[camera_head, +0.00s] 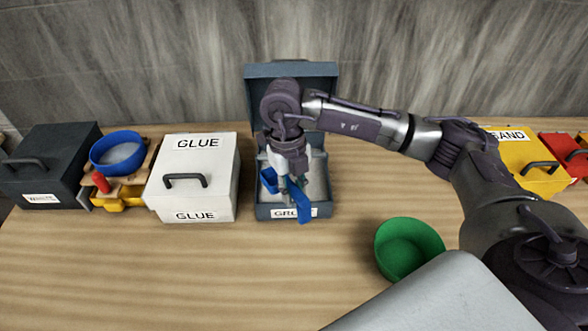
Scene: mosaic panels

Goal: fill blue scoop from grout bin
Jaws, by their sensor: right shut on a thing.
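The grout bin (264,212) is a dark blue-grey box at the back middle of the table, with its lid (262,72) raised against the wall. Its front label is partly covered by the scoop. Pale material (316,185) shows inside. My right gripper (291,184) points down into the bin's opening and is shut on the blue scoop (303,206). The scoop's handle hangs over the front rim, and another blue part shows to the left, inside the bin. I cannot tell how much the scoop holds. My left gripper is not in view.
A closed white GLUE box (190,190) stands left of the bin. Further left are a blue bowl (118,153) on a stand and a dark box (50,165). A green bowl (405,250) sits front right. A yellow SAND box (530,170) stands right. The front left table is clear.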

